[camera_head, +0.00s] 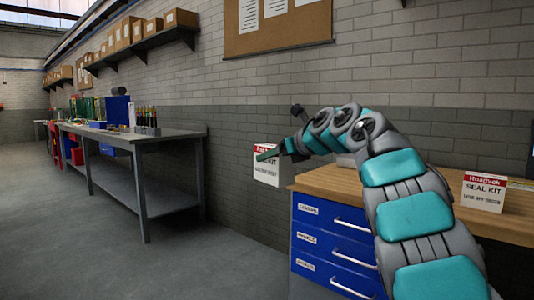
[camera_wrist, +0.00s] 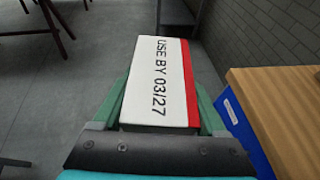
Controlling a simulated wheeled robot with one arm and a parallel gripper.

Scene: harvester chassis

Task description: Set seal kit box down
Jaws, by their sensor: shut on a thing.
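My gripper (camera_head: 268,153) is shut on a white seal kit box (camera_head: 265,170) with a red band along its top. The box hangs upright in the air, just left of the blue drawer cabinet (camera_head: 330,238) with a wooden top. In the wrist view the held box (camera_wrist: 157,80) sits between the two green fingers and reads "USE BY 03/27". The wooden top (camera_wrist: 275,110) is to its right there, with a gap between. A second box marked "SEAL KIT" (camera_head: 483,192) stands on the wooden top at the right. My arm hides part of the cabinet and top.
A long grey workbench (camera_head: 130,137) with tools and bins stands along the wall at the left. Shelves with cardboard boxes (camera_head: 180,18) and a pinboard (camera_head: 277,25) are on the brick wall. The grey floor (camera_head: 150,262) between is open.

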